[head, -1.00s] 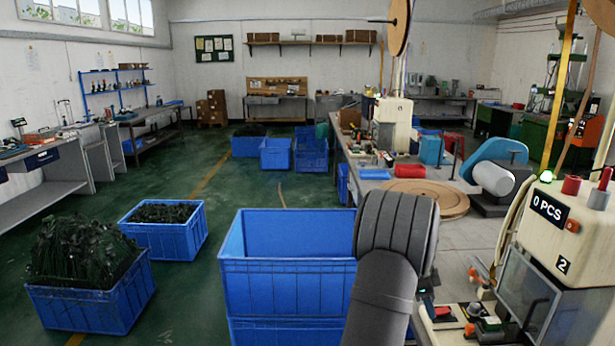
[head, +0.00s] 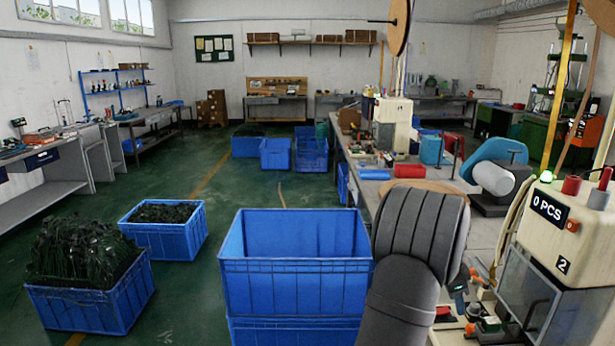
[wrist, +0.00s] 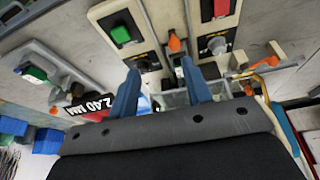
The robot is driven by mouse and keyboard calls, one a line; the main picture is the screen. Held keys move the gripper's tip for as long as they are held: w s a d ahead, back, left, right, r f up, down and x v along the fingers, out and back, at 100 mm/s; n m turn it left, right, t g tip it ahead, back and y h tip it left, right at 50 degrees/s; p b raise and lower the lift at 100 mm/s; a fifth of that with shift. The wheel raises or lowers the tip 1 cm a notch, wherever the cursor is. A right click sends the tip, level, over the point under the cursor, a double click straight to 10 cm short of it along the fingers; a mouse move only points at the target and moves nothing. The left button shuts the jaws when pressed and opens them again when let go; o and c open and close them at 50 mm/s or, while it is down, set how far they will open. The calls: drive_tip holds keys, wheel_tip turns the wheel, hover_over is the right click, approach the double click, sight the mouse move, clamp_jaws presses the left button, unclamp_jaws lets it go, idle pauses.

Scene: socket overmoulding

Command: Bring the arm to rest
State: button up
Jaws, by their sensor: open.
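In the wrist view, my gripper (wrist: 162,92) shows as two blue fingers standing well apart, with nothing held between them. Past the fingers are a panel with a green button (wrist: 120,35), a red button and orange parts. In the head view my grey arm rises at the bottom, right of the middle, between the large blue crate (head: 295,290) and the machine marked "0 PCS" (head: 553,220).
The large blue crate looks empty and stands on another. Two blue crates with dark cables (head: 165,238) (head: 90,305) stand on the green floor at left. The bench (head: 450,178) with a round wooden disc runs along the right.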

drive_tip(key=s+d+f+n, duration=0.1)
drive_tip(key=s+d+f, duration=0.2)
drive_tip(key=d, duration=0.2)
drive_tip(key=shift+s+d, duration=0.25)
drive_tip(key=shift+d, duration=0.05)
drive_tip(key=shift+o, duration=0.2)
